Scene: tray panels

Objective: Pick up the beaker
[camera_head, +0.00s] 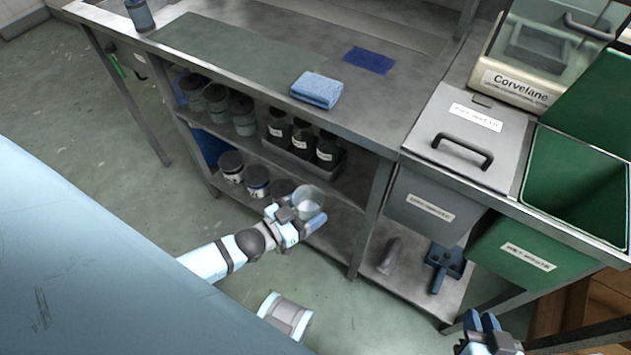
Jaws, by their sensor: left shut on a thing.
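A clear glass beaker (306,199) shows in the head view in front of the lower shelf of the metal bench. My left gripper (300,216) is shut on the beaker, its fingers at the beaker's side and lower edge. The gripper hides part of the beaker. The beaker looks a little tilted towards the camera, with its round opening visible. My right gripper (488,335) is at the bottom right edge of the view, partly cut off. Its fingertips are too unclear to tell whether it is open or shut.
The bench's shelves hold several dark jars (229,166) and a tray of bottles (301,141) near the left gripper. A folded blue cloth (317,89) lies on the bench top. A grey lidded bin (430,200) and green bin (530,250) stand right. Floor in front is clear.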

